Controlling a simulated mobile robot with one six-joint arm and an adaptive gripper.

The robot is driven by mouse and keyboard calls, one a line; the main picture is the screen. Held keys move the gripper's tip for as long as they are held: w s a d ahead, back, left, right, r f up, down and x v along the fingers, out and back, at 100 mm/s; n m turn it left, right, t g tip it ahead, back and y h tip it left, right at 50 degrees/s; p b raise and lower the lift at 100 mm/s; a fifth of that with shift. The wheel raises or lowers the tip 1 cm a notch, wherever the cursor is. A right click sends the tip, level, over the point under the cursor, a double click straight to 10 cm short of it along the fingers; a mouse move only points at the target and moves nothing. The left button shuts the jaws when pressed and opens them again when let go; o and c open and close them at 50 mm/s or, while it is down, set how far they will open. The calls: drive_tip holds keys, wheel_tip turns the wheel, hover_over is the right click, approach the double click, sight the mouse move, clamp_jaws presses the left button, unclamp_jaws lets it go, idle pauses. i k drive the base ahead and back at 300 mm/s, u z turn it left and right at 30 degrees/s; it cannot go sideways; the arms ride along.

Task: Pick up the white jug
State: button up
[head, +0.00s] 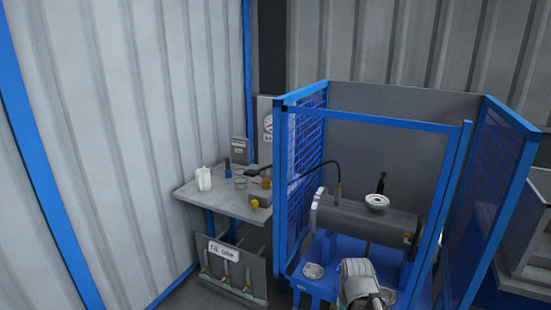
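The white jug (204,179) stands upright on the left end of a small grey side table (215,207) in the head view. It is small in the picture, so its handle is hard to make out. Nothing touches it that I can see. My gripper does not show in this view.
A blue-framed mesh cage (305,150) around a grey cylinder (365,220) stands to the right. Corrugated walls close the left and back.

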sight(202, 176)
drive_tip(key=z, duration=0.05)
drive_tip(key=i, duration=0.95)
drive_tip(key=u, duration=0.75)
